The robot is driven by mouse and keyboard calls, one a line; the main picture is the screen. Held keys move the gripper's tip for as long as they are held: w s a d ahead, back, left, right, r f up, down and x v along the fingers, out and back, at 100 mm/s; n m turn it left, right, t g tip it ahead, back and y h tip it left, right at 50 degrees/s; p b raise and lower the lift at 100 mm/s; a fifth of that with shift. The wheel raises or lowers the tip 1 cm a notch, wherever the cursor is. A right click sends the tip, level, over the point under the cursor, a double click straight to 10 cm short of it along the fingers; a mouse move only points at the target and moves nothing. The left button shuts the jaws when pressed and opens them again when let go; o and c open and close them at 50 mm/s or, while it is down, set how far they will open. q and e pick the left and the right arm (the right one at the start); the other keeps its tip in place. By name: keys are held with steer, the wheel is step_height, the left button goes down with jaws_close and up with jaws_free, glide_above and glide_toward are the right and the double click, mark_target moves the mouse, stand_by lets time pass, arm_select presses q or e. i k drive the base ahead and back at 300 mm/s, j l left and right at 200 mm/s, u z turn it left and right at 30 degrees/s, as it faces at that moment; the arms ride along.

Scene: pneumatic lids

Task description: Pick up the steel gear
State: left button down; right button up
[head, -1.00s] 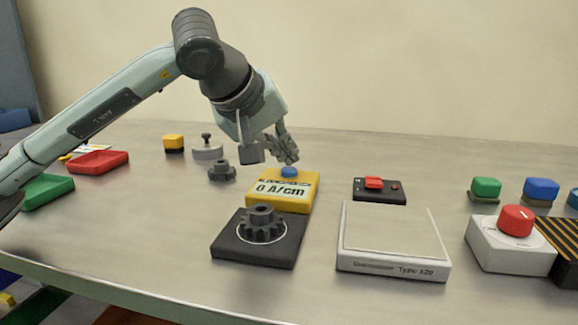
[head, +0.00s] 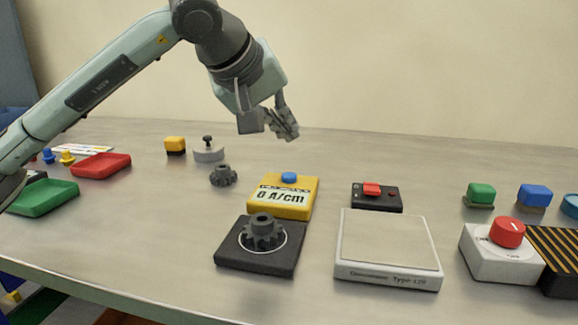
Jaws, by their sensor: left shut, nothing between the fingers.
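A dark grey toothed gear with a raised hub (head: 263,233) sits on a black square pad (head: 230,258) in the front middle of the table. A smaller grey gear (head: 223,176) lies on the bare table behind it, to the left of the yellow meter. I cannot tell by look alone which one is the steel gear. My left gripper (head: 268,126) is shut and empty in the air, above and behind the yellow meter, apart from both gears. My right gripper is not in view.
The yellow meter (head: 270,203) with a blue button stands behind the pad. A white scale (head: 388,243), a black box with a red switch (head: 376,197) and a red-knob unit (head: 490,262) are to the right. Red (head: 101,166) and green trays (head: 44,198) lie left.

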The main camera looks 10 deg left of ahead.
mark_target(262, 230)
steer(key=k+j, duration=0.25)
steer(key=k, duration=0.2)
steer(key=k+j, duration=0.2)
steer(key=k, duration=0.3)
steer(key=k+j, duration=0.25)
steer(key=k, duration=0.2)
